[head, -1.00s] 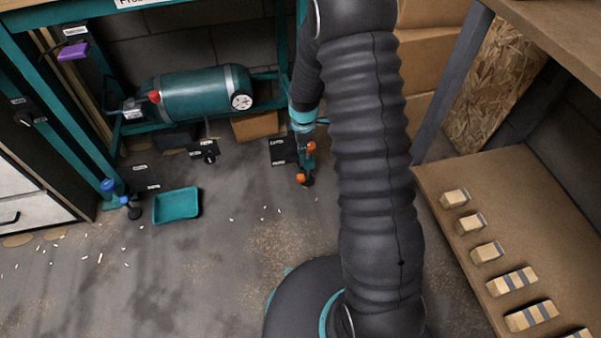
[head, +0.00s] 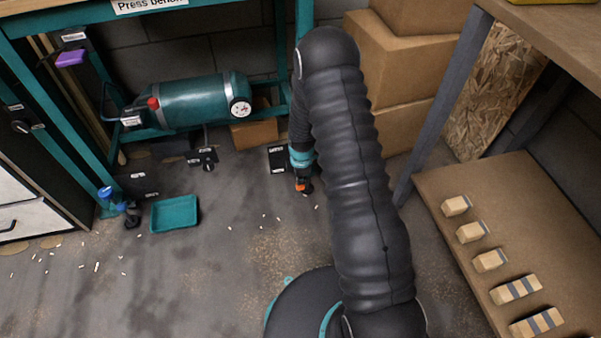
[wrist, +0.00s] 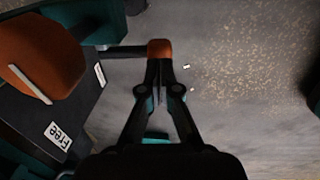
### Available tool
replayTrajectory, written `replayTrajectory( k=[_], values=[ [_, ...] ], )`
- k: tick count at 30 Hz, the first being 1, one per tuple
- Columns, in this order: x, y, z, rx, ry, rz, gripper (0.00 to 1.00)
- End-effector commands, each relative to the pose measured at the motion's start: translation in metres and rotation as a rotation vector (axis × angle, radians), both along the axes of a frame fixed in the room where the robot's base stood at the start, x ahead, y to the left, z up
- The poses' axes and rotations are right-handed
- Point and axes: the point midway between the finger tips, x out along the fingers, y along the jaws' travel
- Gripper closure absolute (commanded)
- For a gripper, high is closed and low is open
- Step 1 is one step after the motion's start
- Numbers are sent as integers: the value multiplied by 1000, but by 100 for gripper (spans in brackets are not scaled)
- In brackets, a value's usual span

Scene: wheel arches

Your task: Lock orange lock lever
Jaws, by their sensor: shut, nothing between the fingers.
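The lock lever is a dark bar with an orange end (wrist: 160,48). In the wrist view the bar reaches right from a dark plate (wrist: 38,112) with a white "Free" label and another small label. A large orange rounded part (wrist: 45,58) with a white stripe is on the plate side. My gripper (wrist: 160,68) is shut and empty, its fingertips right at the orange end; I cannot tell if they touch it. In the head view my gripper (head: 303,182) is low over the floor, right of the black plate (head: 278,158), and partly hides the lever.
Another black fixture (head: 204,157) and a teal tray (head: 174,213) are to the left. Cardboard boxes (head: 395,70) and a shelf with blocks (head: 500,190) are on the right. The floor in front is mostly clear.

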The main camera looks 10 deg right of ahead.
Motion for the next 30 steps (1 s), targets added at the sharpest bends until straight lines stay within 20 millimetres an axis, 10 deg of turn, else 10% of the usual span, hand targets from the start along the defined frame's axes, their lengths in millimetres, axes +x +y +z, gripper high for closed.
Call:
replayTrajectory(
  k=[30],
  values=[
    [-3, 0, -36, 0, 3, 0, 100]
  ],
)
